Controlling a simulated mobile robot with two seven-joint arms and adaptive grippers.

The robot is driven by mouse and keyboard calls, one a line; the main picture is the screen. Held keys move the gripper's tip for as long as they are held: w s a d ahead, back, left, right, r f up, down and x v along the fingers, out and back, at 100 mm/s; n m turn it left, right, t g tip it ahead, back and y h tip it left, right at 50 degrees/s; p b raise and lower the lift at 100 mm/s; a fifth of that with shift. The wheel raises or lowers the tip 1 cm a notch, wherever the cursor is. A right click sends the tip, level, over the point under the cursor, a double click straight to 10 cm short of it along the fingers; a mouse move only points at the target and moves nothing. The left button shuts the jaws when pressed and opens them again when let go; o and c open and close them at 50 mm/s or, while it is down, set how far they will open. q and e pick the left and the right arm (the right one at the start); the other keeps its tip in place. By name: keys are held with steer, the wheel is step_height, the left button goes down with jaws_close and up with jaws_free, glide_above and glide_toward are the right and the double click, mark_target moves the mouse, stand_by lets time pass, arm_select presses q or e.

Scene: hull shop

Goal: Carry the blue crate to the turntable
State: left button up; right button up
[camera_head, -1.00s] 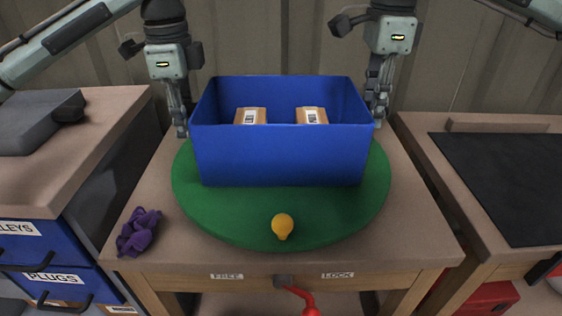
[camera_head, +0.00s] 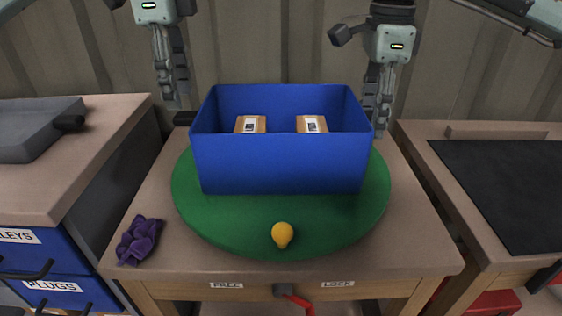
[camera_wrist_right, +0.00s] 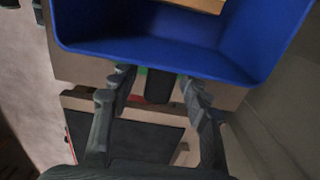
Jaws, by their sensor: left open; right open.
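The blue crate (camera_head: 280,165) rests on the green turntable (camera_head: 228,221), with two brown labelled boxes inside it, a left one (camera_head: 250,125) and a right one (camera_head: 311,124). My left gripper (camera_head: 176,103) is open, above and to the left of the crate, clear of it. My right gripper (camera_head: 380,130) is open close beside the crate's right end. In the right wrist view the crate's wall (camera_wrist_right: 160,58) lies just beyond the open fingers of my right gripper (camera_wrist_right: 157,85); a dark handle (camera_wrist_right: 159,88) shows between them. I cannot tell whether they touch it.
A yellow knob (camera_head: 282,234) stands at the turntable's front. A purple cloth (camera_head: 139,240) lies on the table's left corner. Side counters flank the table; the right one bears a black mat (camera_head: 510,190).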

arm_select(q)
step_height(320, 180, up, 3)
steer(key=shift+f, duration=0.1)
arm_select(e)
steer(key=shift+r, duration=0.3)
step_height(320, 180, up, 11)
steer(key=shift+r, duration=0.2)
